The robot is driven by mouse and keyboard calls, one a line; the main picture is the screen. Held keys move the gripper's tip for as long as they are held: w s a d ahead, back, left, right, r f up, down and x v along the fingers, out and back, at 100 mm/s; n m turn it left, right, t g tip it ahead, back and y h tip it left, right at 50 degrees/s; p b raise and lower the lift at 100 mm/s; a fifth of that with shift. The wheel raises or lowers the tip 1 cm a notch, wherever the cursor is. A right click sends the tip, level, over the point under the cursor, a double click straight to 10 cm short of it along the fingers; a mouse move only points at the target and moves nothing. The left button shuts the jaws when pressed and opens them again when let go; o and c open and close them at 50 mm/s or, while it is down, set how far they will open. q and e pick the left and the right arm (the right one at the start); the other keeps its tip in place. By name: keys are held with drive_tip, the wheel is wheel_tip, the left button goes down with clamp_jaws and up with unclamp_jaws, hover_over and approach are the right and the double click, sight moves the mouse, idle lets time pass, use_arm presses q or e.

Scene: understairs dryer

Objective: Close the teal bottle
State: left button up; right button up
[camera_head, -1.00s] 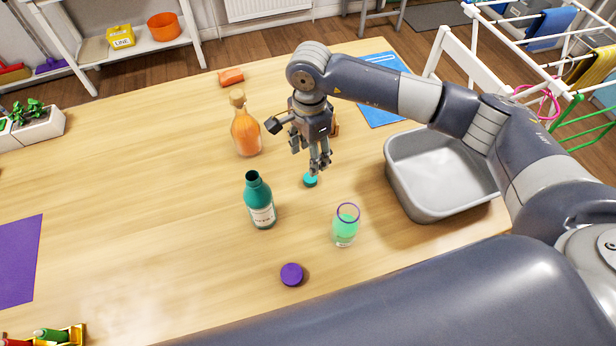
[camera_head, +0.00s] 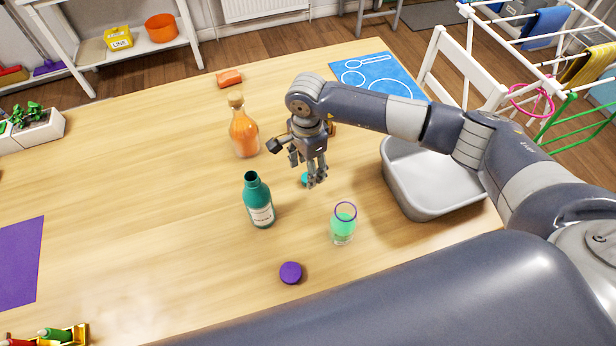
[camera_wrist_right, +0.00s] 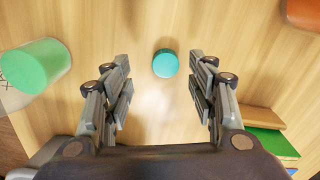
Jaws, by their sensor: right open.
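The teal bottle (camera_head: 258,204) stands upright and uncapped on the wooden table, with a dark open mouth and a white label. A small round teal cap (camera_head: 305,179) lies on the table to its right, partly hidden by my right gripper in the head view. My right gripper (camera_head: 316,184) points down over the cap, open and empty. In the right wrist view the cap (camera_wrist_right: 165,63) shows whole between the spread fingers, near the level of their tips, not held. My left gripper is not in view.
A glass of green liquid (camera_head: 343,228) and a purple cap (camera_head: 291,273) stand near the front. A corked orange bottle (camera_head: 244,133) stands behind the teal bottle. A grey basin (camera_head: 415,203) is at right, near a blue mat (camera_head: 372,75). The table's left middle is clear.

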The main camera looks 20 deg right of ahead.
drive_tip(key=shift+f, duration=0.25)
drive_tip(key=shift+w+d+f+p, duration=0.15)
drive_tip(key=shift+f+p, duration=0.15)
drive_tip(key=shift+f, duration=0.5)
drive_tip(key=shift+w+a+f+p, duration=0.1)
drive_tip(key=shift+f+p, duration=0.2)
drive_tip(key=shift+f, duration=0.45)
drive_tip(key=shift+w+d+f+p, duration=0.15)
drive_tip(key=shift+f+p, duration=0.15)
drive_tip(key=shift+f, duration=0.5)
drive_tip(key=shift+a, duration=0.1)
drive_tip(key=shift+c, duration=0.3)
drive_tip(key=c, duration=0.7)
